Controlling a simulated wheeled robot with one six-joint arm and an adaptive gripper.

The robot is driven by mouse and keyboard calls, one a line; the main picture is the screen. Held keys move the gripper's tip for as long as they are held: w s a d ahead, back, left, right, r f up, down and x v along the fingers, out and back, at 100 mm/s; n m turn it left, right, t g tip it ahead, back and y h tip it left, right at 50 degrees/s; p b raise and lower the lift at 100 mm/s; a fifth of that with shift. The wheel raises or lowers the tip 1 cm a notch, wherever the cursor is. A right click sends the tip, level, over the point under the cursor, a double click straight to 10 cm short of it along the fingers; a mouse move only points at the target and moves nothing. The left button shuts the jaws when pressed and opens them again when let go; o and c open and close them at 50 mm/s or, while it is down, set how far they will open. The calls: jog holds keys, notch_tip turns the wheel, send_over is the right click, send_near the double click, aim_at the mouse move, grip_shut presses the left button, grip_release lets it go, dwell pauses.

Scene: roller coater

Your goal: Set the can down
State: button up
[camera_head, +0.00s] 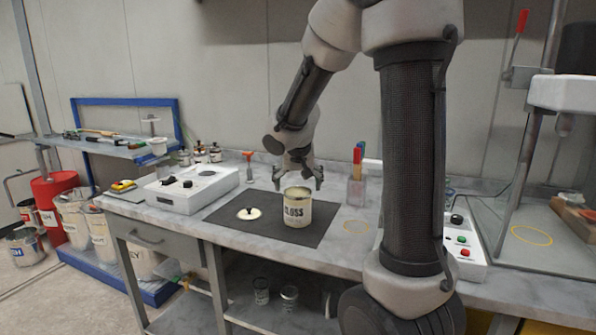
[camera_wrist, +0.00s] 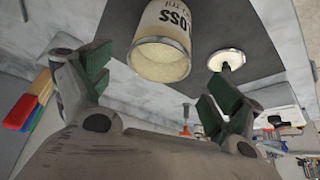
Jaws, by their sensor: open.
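The can (camera_head: 297,211) is cream with a dark "GLOSS" label and stands upright on the dark mat (camera_head: 318,232) on the bench. Its top is open. A round pale lid with a dark knob (camera_head: 249,213) lies on the mat to its left. My gripper (camera_head: 299,184) is open just above and behind the can, with nothing held. In the wrist view the can (camera_wrist: 162,45) shows at the top, ahead of and between the spread green-padded fingers (camera_wrist: 155,95), apart from both. The lid (camera_wrist: 226,60) shows beside it.
A white control box (camera_head: 192,188) stands left of the mat. A holder with coloured handles (camera_head: 357,185) stands behind it to the right. A yellow ring (camera_head: 356,227) marks the bench right of the mat. Another control box (camera_head: 463,247) and a press (camera_head: 560,95) are at the right.

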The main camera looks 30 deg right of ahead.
jog(key=s+a+r+n, duration=0.1)
jog(key=s+r, duration=0.3)
jog(key=s, duration=0.3)
jog(key=s+a+r+n, duration=0.1)
jog(key=s+r, duration=0.3)
jog(key=s, duration=0.3)
jog(key=s+a+f+n+y, duration=0.1)
jog(key=s+n, duration=0.1)
jog(key=s, duration=0.5)
jog(key=s+a+n+g+y, duration=0.1)
jog(key=s+a+y, duration=0.1)
jog(key=s, duration=0.5)
jog(key=shift+a+f+n, duration=0.15)
jog(key=shift+f+n, duration=0.25)
